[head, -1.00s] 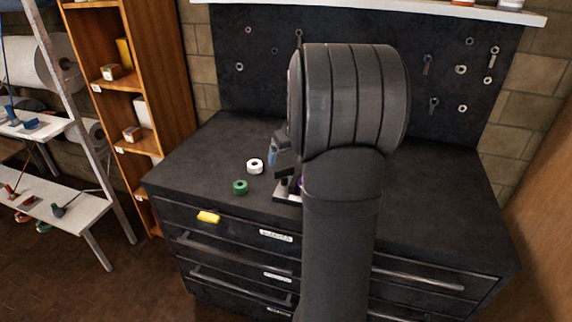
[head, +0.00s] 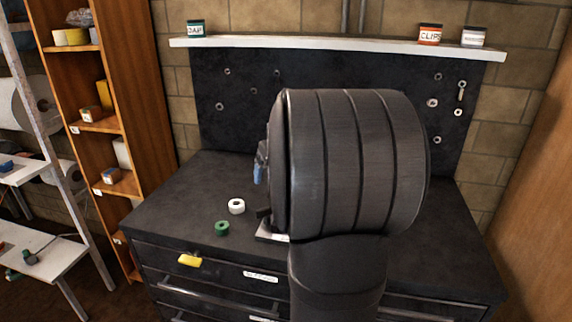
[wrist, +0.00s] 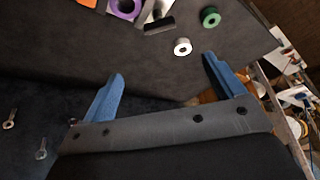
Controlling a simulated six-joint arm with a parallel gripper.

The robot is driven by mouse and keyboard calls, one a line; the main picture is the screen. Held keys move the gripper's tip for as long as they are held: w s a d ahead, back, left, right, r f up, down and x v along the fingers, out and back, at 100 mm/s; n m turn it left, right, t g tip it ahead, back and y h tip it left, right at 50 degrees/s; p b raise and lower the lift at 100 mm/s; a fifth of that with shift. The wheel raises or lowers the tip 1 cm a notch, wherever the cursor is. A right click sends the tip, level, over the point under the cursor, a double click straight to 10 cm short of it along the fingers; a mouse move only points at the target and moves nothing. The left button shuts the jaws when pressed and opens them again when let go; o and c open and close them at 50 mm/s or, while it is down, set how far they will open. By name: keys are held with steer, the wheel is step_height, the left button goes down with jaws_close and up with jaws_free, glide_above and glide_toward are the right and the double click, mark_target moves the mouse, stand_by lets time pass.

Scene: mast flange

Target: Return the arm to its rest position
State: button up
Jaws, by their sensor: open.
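My gripper (wrist: 160,82) is open in the wrist view, its two blue fingers wide apart with nothing between them. In the head view my arm hides most of it; only a bit of blue finger shows left of the arm, above the bench. A white ring (head: 237,206) and a green ring (head: 222,228) lie apart on the dark bench top (head: 175,200). A purple ring (wrist: 120,15) shows at the top of the wrist view beside a dark and pale fixture (wrist: 160,24). In the head view my arm hides most of this fixture.
A dark pegboard (head: 235,120) with hung hardware stands behind the bench, under a white shelf (head: 330,44) with several jars. A wooden shelf unit (head: 145,110) stands at left. A yellow object (head: 190,260) is at the drawer front. The bench's left part is mostly clear.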

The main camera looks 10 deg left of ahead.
steer(key=x, duration=1.7)
steer(key=shift+f, duration=0.2)
steer(key=shift+r, duration=0.1)
steer(key=shift+w, duration=0.15)
steer(key=v, duration=1.8)
steer(key=m+t+h, duration=0.1)
steer(key=m+h, duration=0.2)
steer(key=m, duration=0.6)
glide_toward(268, 207)
steer(key=shift+x, duration=4.2)
steer(key=shift+a, duration=0.1)
steer(key=shift+r, duration=0.1)
